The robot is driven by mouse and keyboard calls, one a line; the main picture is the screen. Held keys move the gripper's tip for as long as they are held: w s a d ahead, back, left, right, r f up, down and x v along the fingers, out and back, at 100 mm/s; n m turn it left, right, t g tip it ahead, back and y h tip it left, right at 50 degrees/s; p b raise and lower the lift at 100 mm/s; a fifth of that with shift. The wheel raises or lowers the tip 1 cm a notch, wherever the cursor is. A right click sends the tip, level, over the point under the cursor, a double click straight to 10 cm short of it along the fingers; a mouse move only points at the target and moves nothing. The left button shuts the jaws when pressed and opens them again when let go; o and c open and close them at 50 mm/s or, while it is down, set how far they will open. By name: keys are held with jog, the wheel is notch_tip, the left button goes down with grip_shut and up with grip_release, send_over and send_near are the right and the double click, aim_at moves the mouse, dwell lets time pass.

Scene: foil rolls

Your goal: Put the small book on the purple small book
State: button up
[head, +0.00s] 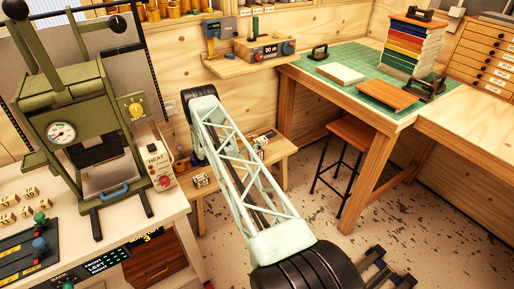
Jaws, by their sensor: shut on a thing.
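My gripper (378,268) shows only as dark finger parts low at the bottom edge, right of my arm's black joint. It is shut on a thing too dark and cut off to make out. It is over the floor, apart from the worktable. I cannot pick out a purple small book. A stack of coloured books (411,50) stands on the green mat at the back right, with a dark-handled object on top. A pale block or book (340,73) lies flat on the mat, left of the stack.
The green cutting mat (310,75) also bears a brown board (387,95) and dark-handled tools. A stool (352,138) stands under the table. A low bench (235,170) with small items is behind my arm. A green press (80,110) stands at left. The floor at right is open.

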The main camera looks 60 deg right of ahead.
aim_at(257, 150)
jog(key=shift+s+f+b, duration=0.1)
jog(key=shift+f+b, duration=0.3)
jog(key=shift+f, duration=1.35)
jog(key=shift+f, duration=0.15)
jog(key=o, duration=0.9)
jog(key=shift+r, duration=0.2)
jog(key=p+v, duration=0.1)
jog(key=v, duration=1.1)
jog(key=shift+p, duration=0.35)
